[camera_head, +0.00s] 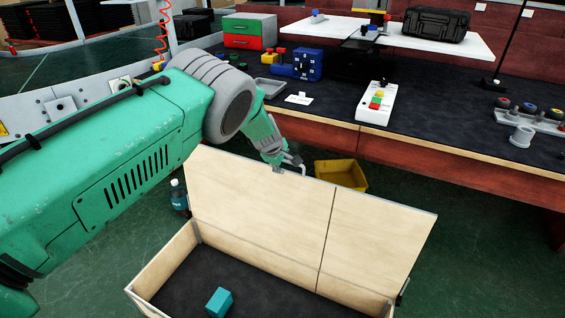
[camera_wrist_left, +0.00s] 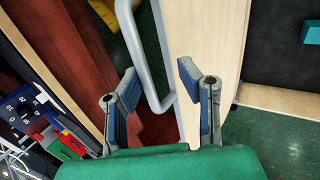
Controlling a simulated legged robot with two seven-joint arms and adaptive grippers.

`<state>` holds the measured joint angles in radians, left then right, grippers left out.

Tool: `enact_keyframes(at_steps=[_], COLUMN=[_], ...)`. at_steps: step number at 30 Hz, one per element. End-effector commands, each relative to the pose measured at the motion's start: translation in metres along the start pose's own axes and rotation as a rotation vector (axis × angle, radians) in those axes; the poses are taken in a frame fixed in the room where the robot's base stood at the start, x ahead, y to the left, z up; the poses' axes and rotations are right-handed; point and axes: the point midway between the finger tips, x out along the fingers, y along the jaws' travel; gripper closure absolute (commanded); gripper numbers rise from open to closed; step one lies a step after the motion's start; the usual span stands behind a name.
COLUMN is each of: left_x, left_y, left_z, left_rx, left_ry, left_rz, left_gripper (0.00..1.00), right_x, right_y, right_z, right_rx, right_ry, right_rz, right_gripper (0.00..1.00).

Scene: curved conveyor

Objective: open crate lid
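The wooden crate (camera_head: 163,265) stands on the green floor at the bottom of the head view. Its lid (camera_head: 270,215) is raised, tilted up along the crate's far side, and the dark interior is exposed. A teal cube (camera_head: 219,302) lies inside. My left gripper (camera_head: 283,165) is at the lid's top edge, beside a grey metal handle (camera_head: 298,161). In the left wrist view the fingers (camera_wrist_left: 158,75) are spread apart. The bent handle (camera_wrist_left: 152,70) passes between them, and the lid's pale panel (camera_wrist_left: 205,40) is close by the right finger. My right gripper is not in view.
A workbench (camera_head: 430,165) with a dark top runs behind the crate. A yellow bin (camera_head: 341,174) sits on the floor just behind the lid. A bottle (camera_head: 179,196) stands left of the crate. Open floor shows to the right (camera_head: 490,270).

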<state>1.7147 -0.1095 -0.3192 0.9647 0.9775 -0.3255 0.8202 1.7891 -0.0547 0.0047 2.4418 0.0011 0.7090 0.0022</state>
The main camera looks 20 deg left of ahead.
Motion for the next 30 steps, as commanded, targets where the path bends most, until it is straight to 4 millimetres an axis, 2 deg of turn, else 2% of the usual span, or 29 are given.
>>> enact_keyframes(at_steps=[4, 7, 15, 21, 24, 30], left_x=[-0.008, -0.021, -0.075, -0.106, -0.115, -0.119], left_y=[0.000, 0.001, 0.002, 0.002, 0.001, 0.000], left_z=[-0.002, -0.002, -0.001, 0.000, 0.001, 0.001], left_rx=[-0.003, -0.005, -0.003, -0.001, -0.001, 0.000], left_ry=[0.002, 0.002, 0.000, 0.000, 0.000, 0.000], left_rz=[-0.001, 0.001, 0.001, 0.001, 0.001, -0.001], left_gripper=[0.69, 0.69, 0.69, 0.69, 0.69, 0.69], right_x=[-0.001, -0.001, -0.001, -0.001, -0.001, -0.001], right_y=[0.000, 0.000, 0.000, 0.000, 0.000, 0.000], right_z=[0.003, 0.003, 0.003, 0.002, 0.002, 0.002], right_rx=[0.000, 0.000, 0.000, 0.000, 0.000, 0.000], right_ry=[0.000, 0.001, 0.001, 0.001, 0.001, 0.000], right_rz=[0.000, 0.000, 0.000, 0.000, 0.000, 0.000], right_gripper=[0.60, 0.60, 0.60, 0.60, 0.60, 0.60])
